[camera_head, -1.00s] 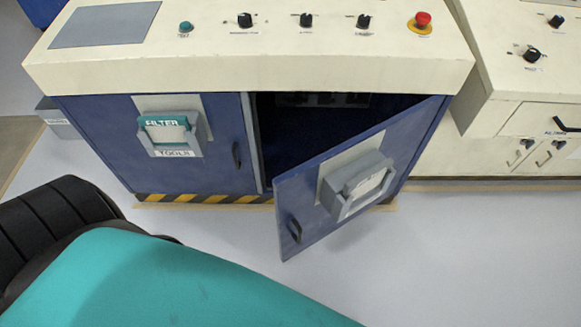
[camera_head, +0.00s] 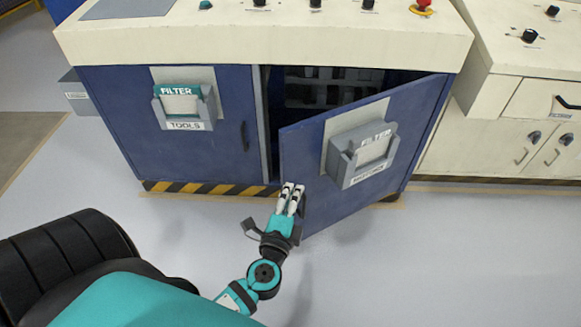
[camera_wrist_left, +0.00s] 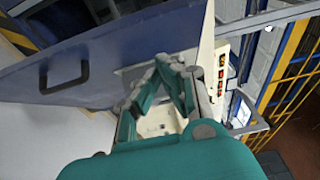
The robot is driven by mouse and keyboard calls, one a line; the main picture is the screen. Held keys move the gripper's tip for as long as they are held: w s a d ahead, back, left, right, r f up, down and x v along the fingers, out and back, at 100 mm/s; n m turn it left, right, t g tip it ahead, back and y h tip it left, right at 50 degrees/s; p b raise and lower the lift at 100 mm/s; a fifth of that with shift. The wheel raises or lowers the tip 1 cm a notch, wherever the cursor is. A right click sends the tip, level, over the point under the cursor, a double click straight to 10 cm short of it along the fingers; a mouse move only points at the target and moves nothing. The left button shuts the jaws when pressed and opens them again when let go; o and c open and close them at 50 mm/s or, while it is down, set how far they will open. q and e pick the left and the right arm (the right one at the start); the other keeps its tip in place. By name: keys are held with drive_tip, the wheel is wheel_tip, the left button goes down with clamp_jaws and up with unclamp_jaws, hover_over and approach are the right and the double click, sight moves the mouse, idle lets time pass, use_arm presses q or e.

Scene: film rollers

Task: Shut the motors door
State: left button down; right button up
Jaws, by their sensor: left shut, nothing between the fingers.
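The motors door (camera_head: 310,165) is a blue cabinet door with a grey filter holder (camera_head: 362,153) on its face. It stands partly open, hinged at its right side, with the dark cabinet inside (camera_head: 325,88) showing behind it. My left gripper (camera_head: 292,190) is shut and empty at the lower left part of the door's outer face, close to its free edge; I cannot tell if it touches. In the left wrist view the door (camera_wrist_left: 110,60) and its dark handle (camera_wrist_left: 65,78) lie left of the shut fingers (camera_wrist_left: 165,75). My right gripper is out of view.
The tools door (camera_head: 225,110), blue with its own filter holder, is shut on the left. A cream control top (camera_head: 260,40) overhangs the cabinet. Cream drawers and doors (camera_head: 500,145) stand to the right. The pale floor (camera_head: 430,260) in front is clear.

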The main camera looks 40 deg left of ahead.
sight(295, 154)
use_arm(q)
drive_tip(key=shift+w+a+p, duration=0.2)
drive_tip(key=shift+w+a, duration=0.65)
drive_tip(key=shift+w, duration=0.25)
drive_tip(key=shift+w+a+p, duration=0.2)
drive_tip(key=shift+w+a, duration=0.7)
drive_tip(key=shift+w, duration=0.2)
drive_tip(key=shift+w+a+p, duration=0.2)
drive_tip(key=shift+w+a, duration=0.65)
drive_tip(key=shift+w, duration=0.25)
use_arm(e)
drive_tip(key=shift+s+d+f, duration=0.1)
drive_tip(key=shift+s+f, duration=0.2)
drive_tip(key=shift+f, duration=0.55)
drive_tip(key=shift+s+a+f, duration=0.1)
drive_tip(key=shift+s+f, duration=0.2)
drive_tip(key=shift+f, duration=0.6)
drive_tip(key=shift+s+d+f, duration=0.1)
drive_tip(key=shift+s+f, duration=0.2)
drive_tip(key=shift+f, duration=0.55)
